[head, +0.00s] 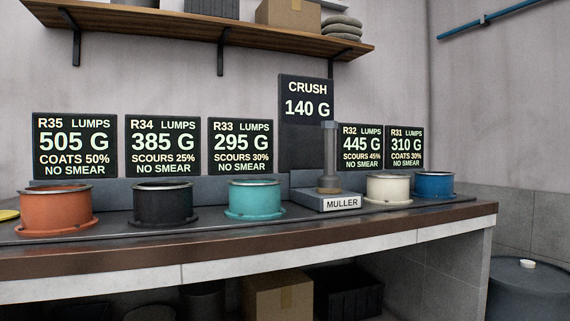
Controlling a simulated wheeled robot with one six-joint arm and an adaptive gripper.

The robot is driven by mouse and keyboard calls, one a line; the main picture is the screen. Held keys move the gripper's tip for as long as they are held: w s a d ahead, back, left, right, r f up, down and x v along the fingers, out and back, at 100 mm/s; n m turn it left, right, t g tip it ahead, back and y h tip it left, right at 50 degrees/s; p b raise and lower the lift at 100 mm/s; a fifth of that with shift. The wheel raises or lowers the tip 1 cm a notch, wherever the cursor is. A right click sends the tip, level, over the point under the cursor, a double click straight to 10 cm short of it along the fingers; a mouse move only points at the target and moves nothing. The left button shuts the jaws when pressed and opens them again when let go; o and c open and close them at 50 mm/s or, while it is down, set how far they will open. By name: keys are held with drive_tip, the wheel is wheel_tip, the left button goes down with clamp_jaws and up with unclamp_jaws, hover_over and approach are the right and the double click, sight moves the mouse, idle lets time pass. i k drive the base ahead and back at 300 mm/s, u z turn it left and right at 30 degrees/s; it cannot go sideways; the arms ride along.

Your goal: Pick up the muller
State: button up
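The muller (329,160) stands upright on a grey block between the teal pot and the cream pot. It has a grey shaft and a brownish lower part. The block (307,198) carries a white label reading MULLER. A dark panel reading CRUSH 140 G stands behind the muller. My gripper is not in view.
On the bench (250,245) stand an orange pot (56,208), a black pot (163,202), a teal pot (254,200), a cream pot (388,188) and a blue pot (434,185). Dark signs stand behind them. A shelf (190,34) hangs above. A dark drum (528,292) stands right.

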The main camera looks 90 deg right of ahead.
sight(329, 183)
drive_tip(key=z, duration=0.05)
drive_tip(key=i, duration=0.1)
drive_tip(key=z, duration=3.5)
